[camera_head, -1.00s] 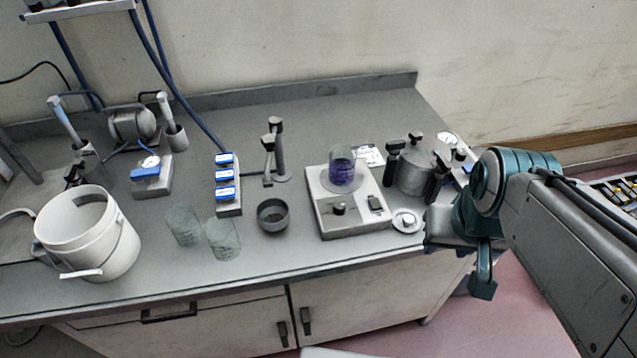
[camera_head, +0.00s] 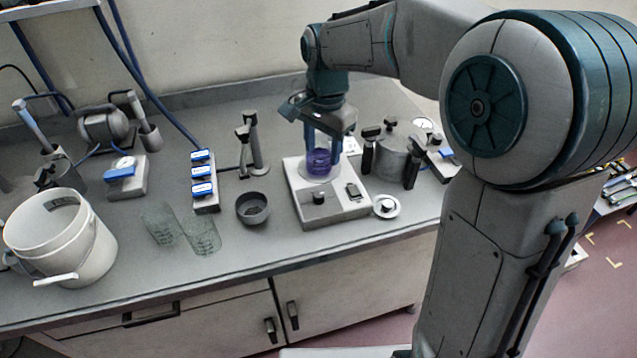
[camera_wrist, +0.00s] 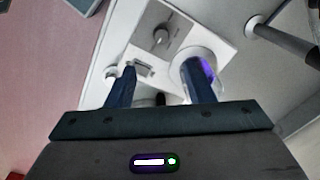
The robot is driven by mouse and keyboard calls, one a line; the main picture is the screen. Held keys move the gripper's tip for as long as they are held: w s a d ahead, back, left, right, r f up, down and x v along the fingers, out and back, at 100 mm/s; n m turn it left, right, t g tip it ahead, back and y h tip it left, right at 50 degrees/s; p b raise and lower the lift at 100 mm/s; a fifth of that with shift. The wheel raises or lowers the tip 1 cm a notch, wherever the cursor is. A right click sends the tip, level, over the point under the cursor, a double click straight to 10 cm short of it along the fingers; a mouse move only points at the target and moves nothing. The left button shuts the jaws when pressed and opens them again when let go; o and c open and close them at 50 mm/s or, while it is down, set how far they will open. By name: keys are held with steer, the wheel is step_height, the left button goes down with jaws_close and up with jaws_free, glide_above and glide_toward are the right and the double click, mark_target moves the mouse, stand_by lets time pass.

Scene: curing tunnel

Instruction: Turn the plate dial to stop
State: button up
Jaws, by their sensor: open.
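The hot plate (camera_head: 342,212) is a pale box on the bench. Its plate dial (camera_head: 318,197) is a small dark knob on the front panel; in the wrist view it is a round knob (camera_wrist: 161,36) above the fingers. A glass beaker of purple liquid (camera_head: 319,162) stands on the round plate. My gripper (camera_head: 322,145) is open, its fingers pointing down over the hot plate near the beaker. In the wrist view my gripper (camera_wrist: 158,67) has one finger overlapping the beaker. Contact cannot be told.
A pressure pot (camera_head: 394,158) and a small round dial piece (camera_head: 386,206) stand right of the plate. A dark bowl (camera_head: 253,208), a clamp stand (camera_head: 254,150) and wire-mesh cups (camera_head: 202,236) are left. A white bucket (camera_head: 75,250) stands far left. Bench front is partly clear.

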mark_target(319, 194)
steer(key=f, duration=1.3)
steer(key=shift+w+a+f+p, duration=0.3)
steer(key=shift+a+f+p, duration=0.05)
steer(key=shift+f, duration=0.05)
steer(key=c, duration=1)
